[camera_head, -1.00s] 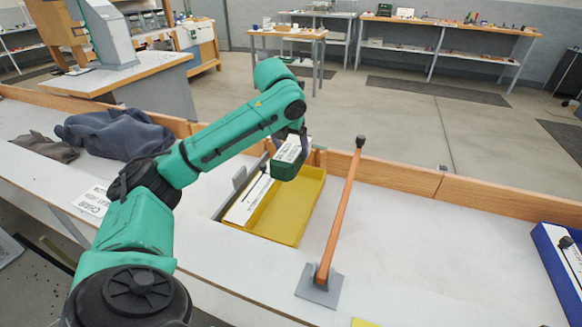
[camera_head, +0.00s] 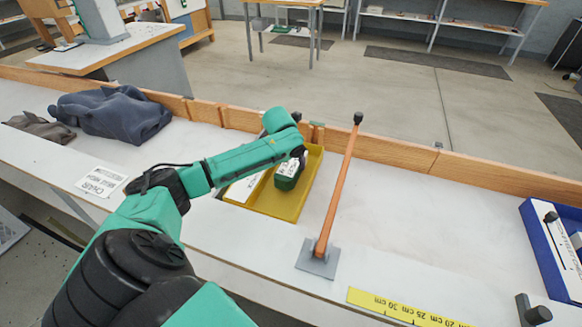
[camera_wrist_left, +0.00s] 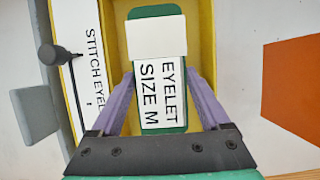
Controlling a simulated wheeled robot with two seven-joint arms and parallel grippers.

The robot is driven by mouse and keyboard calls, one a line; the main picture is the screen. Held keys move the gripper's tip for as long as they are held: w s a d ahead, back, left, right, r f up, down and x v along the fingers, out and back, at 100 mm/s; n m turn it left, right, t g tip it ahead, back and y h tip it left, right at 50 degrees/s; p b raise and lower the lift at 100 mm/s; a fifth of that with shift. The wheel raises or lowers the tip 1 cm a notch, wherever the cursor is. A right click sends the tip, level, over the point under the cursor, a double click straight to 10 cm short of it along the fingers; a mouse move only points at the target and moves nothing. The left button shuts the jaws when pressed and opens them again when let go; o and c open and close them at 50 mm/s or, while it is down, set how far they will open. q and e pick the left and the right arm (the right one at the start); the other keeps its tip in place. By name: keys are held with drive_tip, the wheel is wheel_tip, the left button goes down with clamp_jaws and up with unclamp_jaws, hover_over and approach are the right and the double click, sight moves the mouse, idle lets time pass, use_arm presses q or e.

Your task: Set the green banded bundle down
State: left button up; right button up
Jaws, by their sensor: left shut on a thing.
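The green banded bundle (camera_head: 287,182) is a dark green block with a white band. In the left wrist view its label (camera_wrist_left: 160,88) reads EYELET SIZE M. My left gripper (camera_head: 294,162) is shut on it; its purple fingers (camera_wrist_left: 162,88) press both sides. The bundle is inside the outline of the yellow tray (camera_head: 290,212); whether it touches the floor I cannot tell. My arm hides part of the tray in the head view. My right gripper is not in view.
A white strip lettered STITCH (camera_wrist_left: 82,70) lies left of the bundle. An orange post (camera_head: 338,200) on a grey foot stands right of the tray. A wooden rail (camera_head: 400,155) runs behind. A blue box (camera_head: 550,250) is far right; the table between is mostly clear.

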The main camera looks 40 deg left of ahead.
use_arm(q)
drive_tip(key=shift+f, duration=1.2)
drive_tip(key=shift+f, duration=0.1)
drive_tip(key=o, duration=1.6)
drive_tip(key=shift+c, duration=0.2)
drive_tip(key=p+v, duration=0.1)
drive_tip(key=v, duration=1.1)
drive_tip(key=shift+d, duration=0.1)
